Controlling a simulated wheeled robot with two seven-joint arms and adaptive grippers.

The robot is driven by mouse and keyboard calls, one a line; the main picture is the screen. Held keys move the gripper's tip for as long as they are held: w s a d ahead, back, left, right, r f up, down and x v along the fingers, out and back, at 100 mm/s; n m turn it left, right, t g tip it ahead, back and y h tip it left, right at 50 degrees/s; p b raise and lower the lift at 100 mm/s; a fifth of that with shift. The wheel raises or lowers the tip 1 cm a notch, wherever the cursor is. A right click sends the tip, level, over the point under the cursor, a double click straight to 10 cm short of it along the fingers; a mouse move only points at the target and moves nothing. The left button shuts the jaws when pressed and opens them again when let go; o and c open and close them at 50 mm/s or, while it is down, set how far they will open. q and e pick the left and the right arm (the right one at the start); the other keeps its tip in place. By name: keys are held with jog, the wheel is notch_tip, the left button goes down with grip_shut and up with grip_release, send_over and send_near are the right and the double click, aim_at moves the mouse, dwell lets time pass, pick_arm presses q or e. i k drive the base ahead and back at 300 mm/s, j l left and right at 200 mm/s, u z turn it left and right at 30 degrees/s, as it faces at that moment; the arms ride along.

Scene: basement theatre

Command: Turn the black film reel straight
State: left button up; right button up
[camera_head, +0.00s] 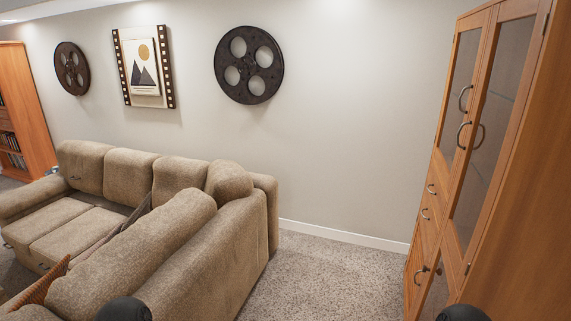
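A large black film reel (249,66) with several round holes hangs on the wall right of the framed picture. A smaller-looking dark reel (72,69) hangs farther away, left of the picture. I cannot tell from here whether either reel is turned off straight. Neither of my grippers is in view. Only dark rounded parts, apparently of my arms, show at the bottom edge.
A framed film-strip picture (144,68) hangs between the reels. A beige sectional sofa (215,255) stands below them, between me and the wall. A wooden glass-door cabinet (520,190) stands at the right. Open carpet (325,275) lies between sofa and cabinet. A wooden bookcase (22,110) is far left.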

aim_at(255, 37)
jog(key=i+z, duration=0.1)
jog(key=i, duration=0.6)
jog(key=i+j+z, duration=0.15)
jog(key=i, duration=0.5)
jog(key=i+j+z, duration=0.1)
jog(key=i, duration=0.6)
